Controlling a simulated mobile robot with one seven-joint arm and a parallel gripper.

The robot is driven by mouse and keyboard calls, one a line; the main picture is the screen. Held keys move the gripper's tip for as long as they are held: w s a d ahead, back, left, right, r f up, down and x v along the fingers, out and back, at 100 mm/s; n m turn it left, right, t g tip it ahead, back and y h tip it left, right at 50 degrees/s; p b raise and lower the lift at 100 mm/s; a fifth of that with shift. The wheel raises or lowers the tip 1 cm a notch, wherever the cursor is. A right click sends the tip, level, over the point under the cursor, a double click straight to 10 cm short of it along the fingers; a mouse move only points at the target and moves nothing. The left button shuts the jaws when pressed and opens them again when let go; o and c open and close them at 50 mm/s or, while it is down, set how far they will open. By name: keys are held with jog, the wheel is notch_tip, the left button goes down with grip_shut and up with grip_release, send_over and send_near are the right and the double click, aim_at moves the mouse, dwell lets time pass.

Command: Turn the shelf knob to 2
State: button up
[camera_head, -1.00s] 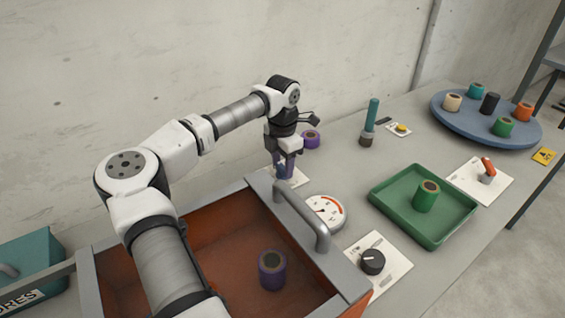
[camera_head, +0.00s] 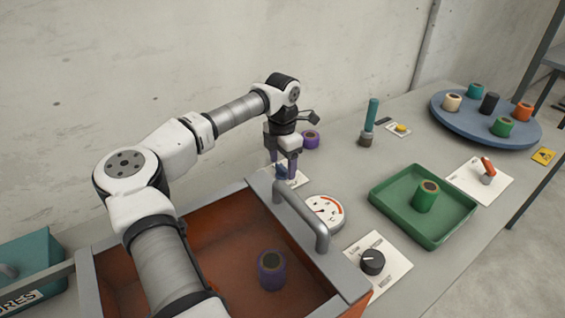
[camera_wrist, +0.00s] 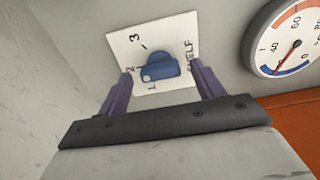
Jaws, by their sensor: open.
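The blue shelf knob (camera_wrist: 160,68) sits on a white plate (camera_wrist: 125,43) marked SHELF, with a 3 and part of a 2 legible in the wrist view. A dark line on the plate runs toward the 3; I cannot tell the exact setting. My gripper (camera_wrist: 163,85) is open, its purple fingers apart on either side of the knob in that view, with no clear contact. In the head view my gripper (camera_head: 283,172) points down over the knob (camera_head: 283,170), which is partly hidden by the fingers.
A round gauge (camera_head: 324,212) and an orange bin with a grey handle (camera_head: 303,215) stand close by. A black knob (camera_head: 372,261) on its plate is nearer the front. A purple spool (camera_head: 311,139) stands just behind my gripper. A green tray (camera_head: 437,236) is to the right.

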aim_at(283, 167)
notch_tip(283, 167, up, 13)
jog(key=shift+r, duration=0.2)
jog(key=shift+s+f, duration=0.1)
dwell(0.4)
